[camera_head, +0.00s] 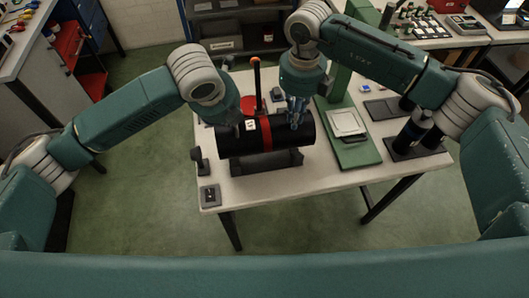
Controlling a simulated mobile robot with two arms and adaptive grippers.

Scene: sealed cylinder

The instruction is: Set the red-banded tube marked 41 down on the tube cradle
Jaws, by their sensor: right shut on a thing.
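The black tube (229,144) with a red band (266,133) lies level across the near-left part of the table. A small white label (250,126) is on it, too small to read. The dark tube cradle (262,165) is right under the tube; I cannot tell whether they touch. My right gripper (296,122) comes down from above and is shut on the tube's right part. My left gripper (236,118) is at the tube's upper left part; its fingers are mostly hidden by its own wrist, so its opening does not show.
A red stand with an upright rod (256,75) is behind the tube. A green press base (356,153) with a pale plate (347,124) stands to the right. Another dark cylinder (414,131) is farther right. Small black blocks (210,195) sit at the table's left edge.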

